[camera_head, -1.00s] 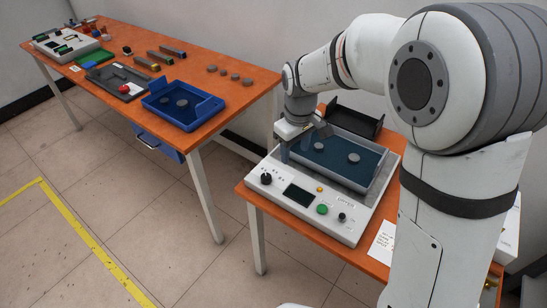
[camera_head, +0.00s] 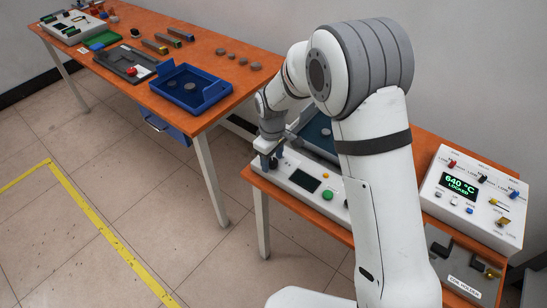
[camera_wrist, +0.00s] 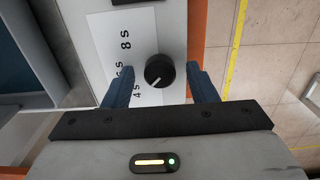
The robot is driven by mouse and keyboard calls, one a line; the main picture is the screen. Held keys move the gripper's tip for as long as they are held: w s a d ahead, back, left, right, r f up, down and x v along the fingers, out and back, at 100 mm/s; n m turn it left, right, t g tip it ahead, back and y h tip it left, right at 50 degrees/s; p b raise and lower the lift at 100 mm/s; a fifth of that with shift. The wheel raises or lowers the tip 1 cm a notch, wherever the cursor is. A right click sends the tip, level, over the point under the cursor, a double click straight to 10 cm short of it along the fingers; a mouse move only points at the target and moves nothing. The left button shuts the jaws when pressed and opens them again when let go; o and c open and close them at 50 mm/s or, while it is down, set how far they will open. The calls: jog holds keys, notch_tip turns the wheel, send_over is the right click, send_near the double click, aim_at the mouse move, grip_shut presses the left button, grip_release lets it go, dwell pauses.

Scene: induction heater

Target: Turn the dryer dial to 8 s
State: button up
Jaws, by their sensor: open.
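The dryer (camera_head: 290,187) is a white panel on the right orange table, with a dark screen and a green button. The dryer dial (camera_wrist: 159,70) is a round black knob with a white pointer line in the wrist view. The line points down-left, toward the "4 s" mark (camera_wrist: 137,92). The "8 s" mark (camera_wrist: 125,39) is clear to read; the "6 s" mark is partly covered by a finger. My gripper (camera_wrist: 158,68) is open, one blue finger on each side of the dial, with visible gaps. In the head view my gripper (camera_head: 270,159) hides the dial.
The dryer's tray (camera_head: 318,133) lies behind the panel, partly behind my arm. The left table (camera_head: 215,60) carries a blue tray (camera_head: 192,88) and several small parts.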

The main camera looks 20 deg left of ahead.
jog(key=c, duration=1)
jog(key=shift+o, duration=0.2)
jog(key=shift+f+m, duration=0.1)
jog(key=shift+m, duration=0.3)
jog(key=m+b, duration=0.1)
jog(key=m, duration=0.2)
jog(key=shift+m, duration=0.4)
jog(key=m+b, duration=0.1)
jog(key=m, duration=0.3)
jog(key=shift+m, duration=0.3)
jog(key=m+b, duration=0.1)
jog(key=m, duration=0.7)
jog(key=shift+m, duration=0.3)
